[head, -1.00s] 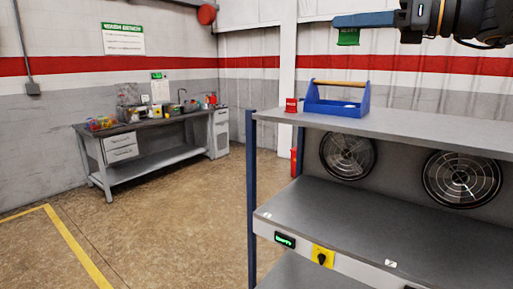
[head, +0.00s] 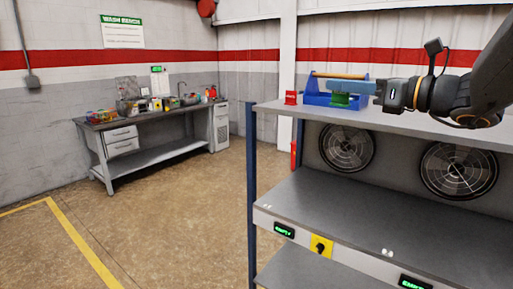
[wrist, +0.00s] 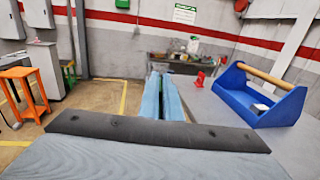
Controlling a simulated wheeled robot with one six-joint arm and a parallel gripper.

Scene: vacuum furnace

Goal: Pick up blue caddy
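The blue caddy (head: 333,98) with a wooden bar handle (head: 341,76) stands upright on the shelf unit's top. In the wrist view the blue caddy (wrist: 258,106) is to the right of my fingers, apart from them. My gripper (head: 350,87) is low over the top shelf, in front of part of the caddy in the head view. Its two blue fingers (wrist: 163,97) lie close together with a narrow gap.
A small red sign (head: 291,97) stands on the grey top shelf (head: 400,117) beside the caddy. The shelf below is bare, with fans behind. A wash bench (head: 150,120) stands against the far wall. An orange stool (wrist: 24,88) is at left in the wrist view.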

